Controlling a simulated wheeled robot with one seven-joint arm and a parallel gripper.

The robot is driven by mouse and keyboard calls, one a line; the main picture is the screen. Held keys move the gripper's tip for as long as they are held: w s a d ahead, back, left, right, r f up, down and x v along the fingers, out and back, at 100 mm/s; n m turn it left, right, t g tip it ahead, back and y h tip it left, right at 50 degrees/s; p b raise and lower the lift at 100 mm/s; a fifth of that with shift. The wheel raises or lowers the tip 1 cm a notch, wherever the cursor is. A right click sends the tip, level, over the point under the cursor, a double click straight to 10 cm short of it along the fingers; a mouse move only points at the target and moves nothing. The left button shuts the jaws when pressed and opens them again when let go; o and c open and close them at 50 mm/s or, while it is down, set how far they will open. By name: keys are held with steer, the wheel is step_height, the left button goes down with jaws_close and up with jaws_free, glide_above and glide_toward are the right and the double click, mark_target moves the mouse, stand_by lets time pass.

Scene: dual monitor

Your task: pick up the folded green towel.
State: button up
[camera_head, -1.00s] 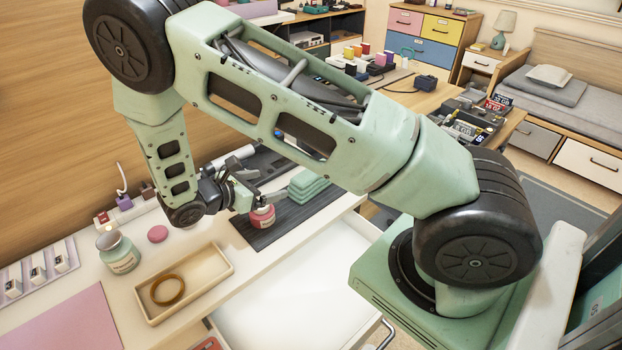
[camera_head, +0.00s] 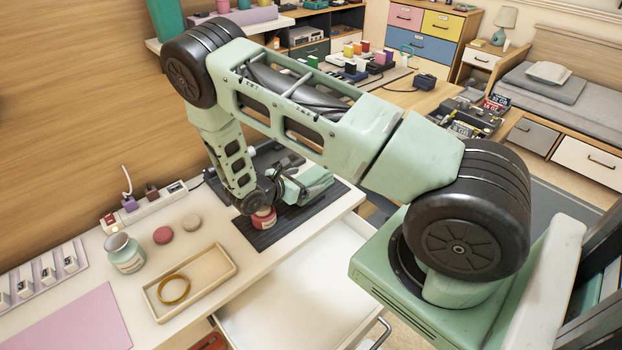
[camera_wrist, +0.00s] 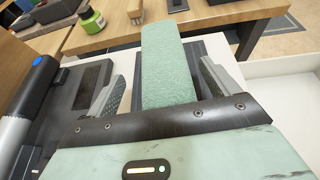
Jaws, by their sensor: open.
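The folded green towel (camera_wrist: 165,62) lies flat on the dark mat in the wrist view, its long side running away from me. My gripper (camera_wrist: 163,74) is open, with one finger on each side of the towel and a visible gap to each. The near end of the towel is hidden behind my gripper body. In the head view my gripper (camera_head: 300,188) is low over the mat at the towel (camera_head: 318,180), and partly hides it. I cannot tell how far the fingertips are above the mat.
A tray (camera_head: 203,293) with a ring and a green jar (camera_head: 124,252) stand to the left. An open white drawer (camera_head: 300,290) is below the front edge.

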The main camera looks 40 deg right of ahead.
steer(key=shift+d+f, duration=0.1)
steer(key=shift+d, duration=0.1)
steer(key=c, duration=1.1)
